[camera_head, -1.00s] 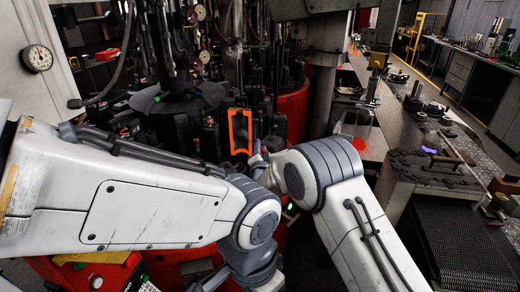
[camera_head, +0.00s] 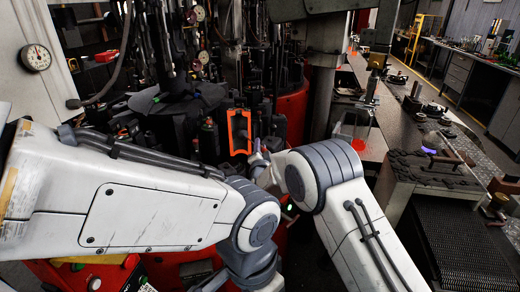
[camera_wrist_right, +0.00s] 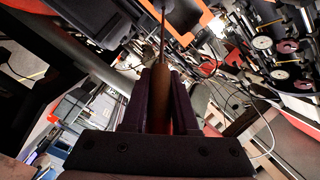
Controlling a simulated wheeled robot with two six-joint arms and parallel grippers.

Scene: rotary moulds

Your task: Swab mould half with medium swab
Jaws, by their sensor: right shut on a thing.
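My right gripper (camera_wrist_right: 159,80) is shut on the brown handle of the swab (camera_wrist_right: 159,98) in the right wrist view. The swab's thin dark rod points up and away from the fingers. In the head view the right gripper (camera_head: 259,158) is small and partly hidden by my arm, just right of and below an orange frame (camera_head: 233,150). Dark mould parts (camera_head: 208,138) stand beside that frame; I cannot tell which is the mould half. The swab's tip is not clear. My left arm comes in from the left, but its gripper does not show.
The rotary machine with dark rods and gauges fills the back. A grey column (camera_head: 324,98) stands right of it. A workbench (camera_head: 400,135) with tools and a dark block runs along the right. Hoses and cables crowd the wrist view.

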